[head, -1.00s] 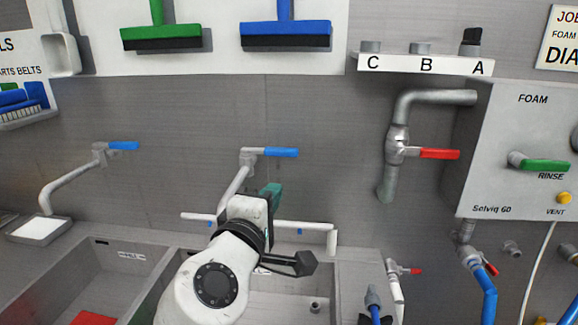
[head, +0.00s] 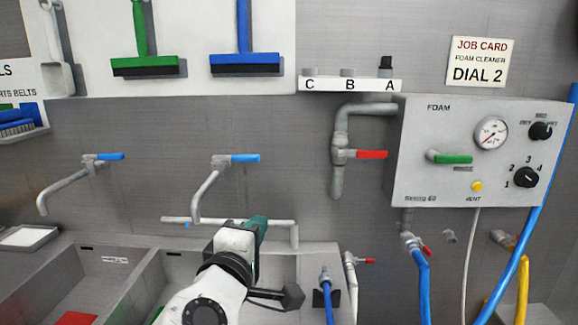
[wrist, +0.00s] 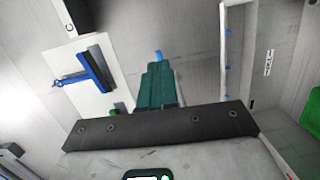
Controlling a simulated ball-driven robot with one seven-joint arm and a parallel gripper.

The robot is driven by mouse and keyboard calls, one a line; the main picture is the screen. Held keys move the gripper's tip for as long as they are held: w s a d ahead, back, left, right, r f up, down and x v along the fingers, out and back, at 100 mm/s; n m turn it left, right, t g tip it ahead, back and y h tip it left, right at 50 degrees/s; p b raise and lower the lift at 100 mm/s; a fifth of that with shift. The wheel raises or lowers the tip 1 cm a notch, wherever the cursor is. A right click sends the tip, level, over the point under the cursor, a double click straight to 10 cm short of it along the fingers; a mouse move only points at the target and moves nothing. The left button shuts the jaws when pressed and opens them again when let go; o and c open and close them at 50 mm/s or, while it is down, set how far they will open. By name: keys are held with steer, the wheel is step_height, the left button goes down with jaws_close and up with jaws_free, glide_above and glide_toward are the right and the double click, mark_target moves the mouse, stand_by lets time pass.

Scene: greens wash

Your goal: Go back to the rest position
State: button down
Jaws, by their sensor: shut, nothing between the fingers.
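My gripper (head: 258,224) shows in the head view as teal fingers at the end of my white arm, in front of the sinks and the spray bar. In the wrist view its green fingers (wrist: 157,82) are together and empty. It touches nothing that I can see. My own arm hides part of the right sink.
Two steel sinks (head: 150,262) lie below wall taps with blue levers (head: 245,158). A foam panel (head: 415,182) with dial, gauge and levers is at right, with blue and yellow hoses below. A shelf marked C, B, A (head: 320,85) and hanging squeegees (head: 245,65) are above.

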steer(key=s+d+f+m+g, duration=0.2)
steer(key=d+f, duration=0.4)
steer(key=f, duration=0.2)
steer(key=s+d+f+m+g+y, duration=0.1)
steer(key=s+d+f+m+g, duration=0.2)
steer(key=d+f, duration=0.4)
steer(key=s+d+f+m+g, duration=0.3)
steer(key=d+f, duration=0.4)
steer(key=f, duration=0.2)
steer(key=shift+s+d, duration=0.1)
steer(key=shift+s, duration=0.15)
steer(key=s+d+f+m+g, duration=0.2)
steer(key=s+d+f, duration=0.2)
steer(key=s, duration=0.5)
steer(key=s+d+f+m+g+y, duration=0.1)
steer(key=s+d+f+m+g, duration=0.2)
steer(key=s+f, duration=0.3)
steer(key=s+d+f+m+g+y, duration=0.1)
steer(key=s+d+f, duration=0.4)
steer(key=s, duration=0.9)
steer(key=shift+s+d+f+m+g, duration=0.15)
steer(key=shift+d+f+m+g, duration=0.2)
steer(key=shift+m+g, duration=0.6)
